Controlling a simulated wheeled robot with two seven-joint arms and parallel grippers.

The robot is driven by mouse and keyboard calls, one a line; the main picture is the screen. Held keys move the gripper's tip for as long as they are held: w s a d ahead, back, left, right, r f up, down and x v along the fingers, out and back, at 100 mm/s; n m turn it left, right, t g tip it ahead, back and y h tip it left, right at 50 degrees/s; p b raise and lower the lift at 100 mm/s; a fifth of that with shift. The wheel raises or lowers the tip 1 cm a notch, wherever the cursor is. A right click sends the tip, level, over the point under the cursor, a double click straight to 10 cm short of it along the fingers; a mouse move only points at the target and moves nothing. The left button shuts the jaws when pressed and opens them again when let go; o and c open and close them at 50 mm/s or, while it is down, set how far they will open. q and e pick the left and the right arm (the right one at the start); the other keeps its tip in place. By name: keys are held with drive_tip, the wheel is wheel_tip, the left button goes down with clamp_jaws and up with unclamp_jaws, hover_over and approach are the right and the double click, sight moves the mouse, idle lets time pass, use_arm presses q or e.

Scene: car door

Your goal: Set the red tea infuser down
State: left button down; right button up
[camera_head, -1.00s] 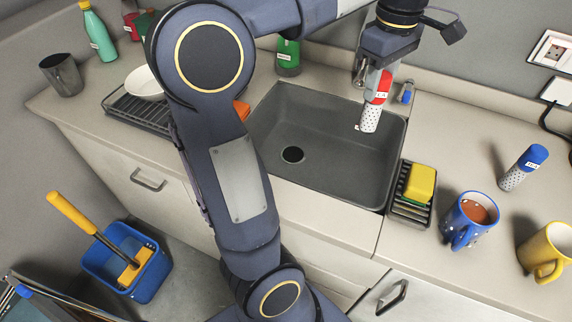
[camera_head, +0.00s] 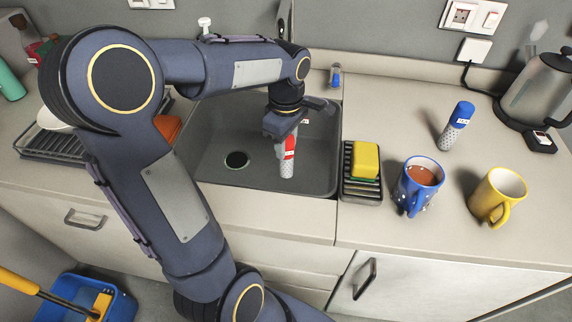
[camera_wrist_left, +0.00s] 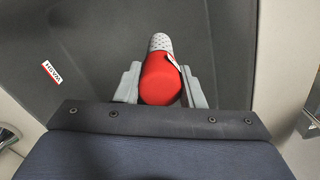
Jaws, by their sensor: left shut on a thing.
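The red tea infuser has a red top and a perforated silver-white lower end. My left gripper (camera_head: 283,142) is shut on the red tea infuser (camera_head: 289,155) and holds it nearly upright, perforated end down, over the right part of the dark sink (camera_head: 215,165). In the left wrist view the infuser (camera_wrist_left: 160,80) sits between the two grey fingers (camera_wrist_left: 160,85), its perforated end pointing away from the camera. I cannot tell how far its lower end is above the sink floor. My right gripper is out of view.
A rack with a yellow sponge (camera_head: 365,160) stands right of the sink. Further right are a blue mug (camera_head: 417,185) with brown liquid, a yellow mug (camera_head: 497,196), a blue-topped infuser (camera_head: 455,126) and a kettle (camera_head: 541,90). Counter between them and the wall is partly clear.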

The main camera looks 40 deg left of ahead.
sight(286, 164)
use_arm(q)
wheel_tip(286, 164, down, 8)
drive_tip(key=shift+r+b, duration=0.2)
drive_tip(key=shift+b, duration=0.1)
drive_tip(key=shift+f, duration=0.1)
drive_tip(key=c, duration=0.9)
unclamp_jaws()
drive_tip(key=shift+c, duration=0.2)
